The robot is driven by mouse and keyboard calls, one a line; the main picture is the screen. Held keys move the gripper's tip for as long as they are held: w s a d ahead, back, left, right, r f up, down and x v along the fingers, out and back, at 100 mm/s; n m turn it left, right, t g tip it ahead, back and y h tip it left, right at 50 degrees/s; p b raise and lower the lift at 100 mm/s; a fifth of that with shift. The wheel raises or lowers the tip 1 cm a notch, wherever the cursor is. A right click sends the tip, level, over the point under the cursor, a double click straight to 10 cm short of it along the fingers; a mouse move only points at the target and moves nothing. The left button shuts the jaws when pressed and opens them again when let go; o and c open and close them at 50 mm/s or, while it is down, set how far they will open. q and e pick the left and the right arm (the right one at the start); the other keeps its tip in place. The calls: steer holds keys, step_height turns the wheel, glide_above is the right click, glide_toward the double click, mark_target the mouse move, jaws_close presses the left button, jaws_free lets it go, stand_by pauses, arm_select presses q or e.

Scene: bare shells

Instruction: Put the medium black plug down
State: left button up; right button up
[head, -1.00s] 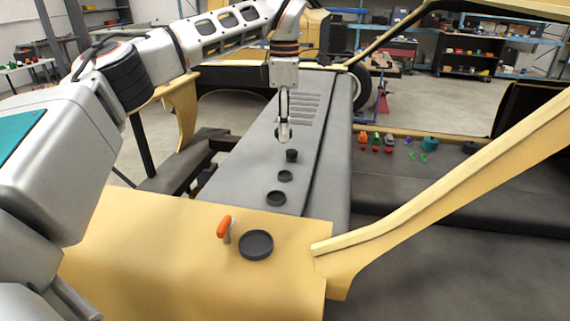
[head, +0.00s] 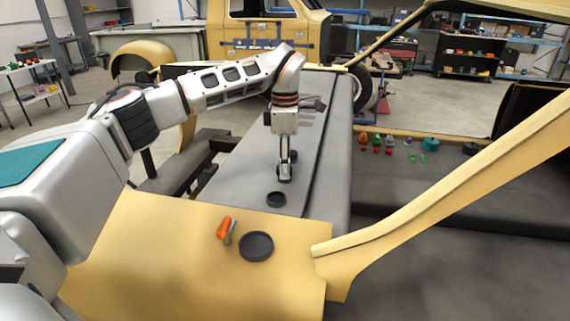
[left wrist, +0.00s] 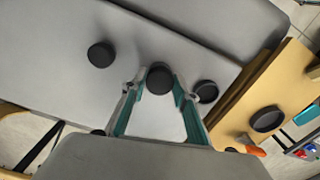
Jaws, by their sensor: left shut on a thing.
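My left gripper (head: 285,172) points down over the long grey panel. In the left wrist view its fingers (left wrist: 158,95) are shut on a round black plug, the medium black plug (left wrist: 158,78). In the head view the plug is mostly hidden by the fingertips, low against the panel; I cannot tell whether it touches the panel. A black round piece (left wrist: 206,91) lies close beside it, towards me, and also shows in the head view (head: 276,199). Another black round piece (left wrist: 101,54) lies on the far side. My right gripper is not in view.
The grey panel (head: 240,155) has free room to the left. A wide black dish-like piece (head: 256,246) and an orange-handled tool (head: 224,228) are on the yellow panel (head: 160,240) in front. A yellow beam (head: 450,180) slants across the right. Small coloured parts stand behind it.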

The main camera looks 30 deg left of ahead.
arm_select(q)
steer(key=shift+f, duration=0.3)
steer(key=o, duration=1)
step_height(320, 180, up, 13)
steer(key=shift+f, duration=0.15)
